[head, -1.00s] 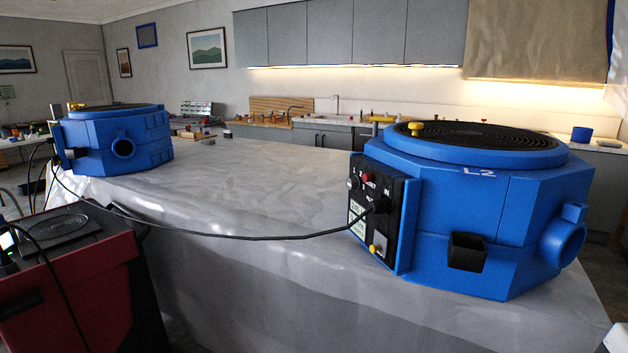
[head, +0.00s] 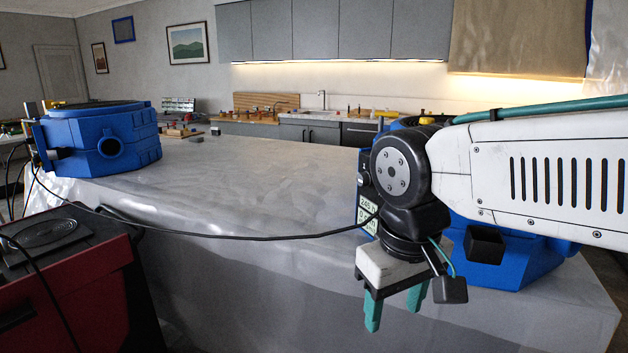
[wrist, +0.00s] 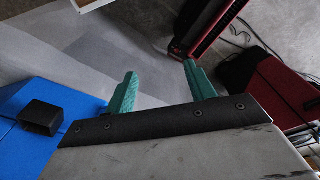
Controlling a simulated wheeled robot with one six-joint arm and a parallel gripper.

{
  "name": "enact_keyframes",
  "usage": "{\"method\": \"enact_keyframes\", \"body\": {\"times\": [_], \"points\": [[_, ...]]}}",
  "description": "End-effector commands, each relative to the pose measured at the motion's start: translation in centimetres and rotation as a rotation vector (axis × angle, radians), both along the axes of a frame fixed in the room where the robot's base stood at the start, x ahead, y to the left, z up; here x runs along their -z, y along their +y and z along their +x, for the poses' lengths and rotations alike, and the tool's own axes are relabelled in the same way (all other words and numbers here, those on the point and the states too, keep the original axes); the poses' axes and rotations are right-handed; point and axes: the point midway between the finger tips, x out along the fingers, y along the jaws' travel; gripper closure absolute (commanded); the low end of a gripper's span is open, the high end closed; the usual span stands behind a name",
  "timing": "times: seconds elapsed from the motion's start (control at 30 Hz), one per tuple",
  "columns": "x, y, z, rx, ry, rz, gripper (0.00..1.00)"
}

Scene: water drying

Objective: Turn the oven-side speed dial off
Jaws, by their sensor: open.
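My gripper (head: 396,305) points down in front of the right-hand blue dryer (head: 500,262), close to the counter's front edge. Its green fingers are apart and empty, and they also show in the wrist view (wrist: 160,88). My arm hides most of that dryer and most of its black control panel. A strip of the panel with a lit display (head: 367,212) shows left of my wrist. I cannot make out the speed dial. A second blue dryer (head: 95,140) stands at the far left of the counter. I cannot tell which one is oven-side.
A red cabinet (head: 85,275) stands at the front left. The middle of the grey counter (head: 250,180) is clear.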

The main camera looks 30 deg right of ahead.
Motion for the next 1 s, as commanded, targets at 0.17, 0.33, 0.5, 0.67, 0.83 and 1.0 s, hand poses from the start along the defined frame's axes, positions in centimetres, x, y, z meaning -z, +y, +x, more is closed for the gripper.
{"method": "enact_keyframes", "body": {"times": [0.17, 0.33, 0.5, 0.67, 0.83, 1.0], "points": [[-0.9, -3.2, 2.9, 0.198, 0.101, -0.177, 0.46], [-2.3, -7.0, 7.6, 0.446, 0.129, -0.448, 0.46], [-3.6, -9.9, 13.5, 0.667, 0.04, -0.734, 0.46], [-4.3, -11.6, 20.0, 0.836, -0.158, -0.984, 0.46], [-4.2, -11.8, 27.1, 0.953, -0.462, -1.178, 0.46], [-3.6, -11.2, 32.3, 1.005, -0.741, -1.258, 0.46]]}}
